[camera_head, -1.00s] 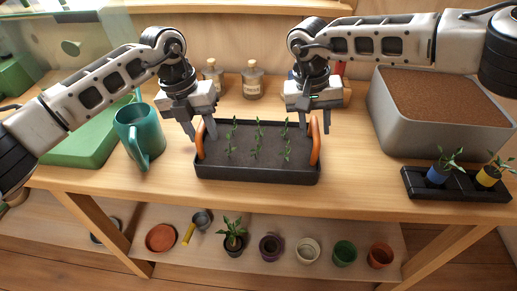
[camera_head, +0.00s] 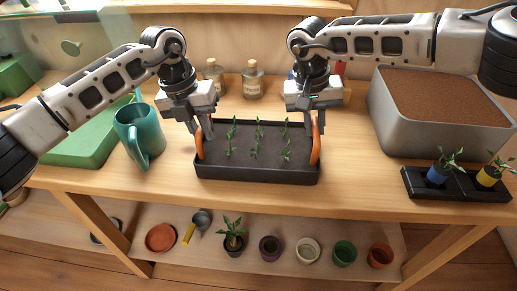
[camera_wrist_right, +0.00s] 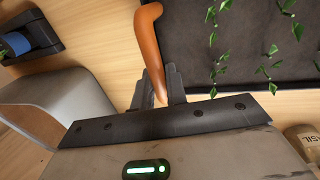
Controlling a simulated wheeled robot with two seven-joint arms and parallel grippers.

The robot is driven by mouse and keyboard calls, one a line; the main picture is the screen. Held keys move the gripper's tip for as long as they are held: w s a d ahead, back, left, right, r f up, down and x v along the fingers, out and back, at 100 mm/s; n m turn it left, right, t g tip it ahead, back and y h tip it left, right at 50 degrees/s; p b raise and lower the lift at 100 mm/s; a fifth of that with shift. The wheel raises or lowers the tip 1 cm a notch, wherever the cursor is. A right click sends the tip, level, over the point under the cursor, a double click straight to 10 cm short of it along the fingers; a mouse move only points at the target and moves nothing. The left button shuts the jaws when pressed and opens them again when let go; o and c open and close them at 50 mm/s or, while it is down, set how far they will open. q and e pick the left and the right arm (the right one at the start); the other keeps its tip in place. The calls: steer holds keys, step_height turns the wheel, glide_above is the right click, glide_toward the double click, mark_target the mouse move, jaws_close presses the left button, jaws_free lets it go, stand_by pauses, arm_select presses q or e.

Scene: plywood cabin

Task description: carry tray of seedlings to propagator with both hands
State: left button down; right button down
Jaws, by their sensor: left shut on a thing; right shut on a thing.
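The black seedling tray (camera_head: 257,173) rests on the wooden bench, with rows of small green seedlings in dark soil. It has an orange handle at each end. My left gripper (camera_head: 202,133) is shut on the left handle (camera_head: 199,146). My right gripper (camera_head: 315,128) is shut on the right handle (camera_head: 315,152). In the right wrist view, the right handle (camera_wrist_right: 147,35) runs between the fingers of my right gripper (camera_wrist_right: 158,88). A low green base (camera_head: 75,150), perhaps the propagator, lies at the left, partly hidden behind my left arm.
A teal watering can (camera_head: 146,128) stands between the green base and the tray. A grey soil bin (camera_head: 420,135) and a black holder with potted seedlings (camera_head: 455,188) are at the right. Bottles (camera_head: 252,82) stand behind. Several pots (camera_head: 307,250) sit on the lower shelf.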

arm_select(q)
steer(key=shift+w+r, duration=0.1)
steer(key=shift+r, duration=0.15)
arm_select(e)
steer(key=shift+w+r, duration=0.1)
steer(key=shift+r, duration=0.15)
stand_by(0.4)
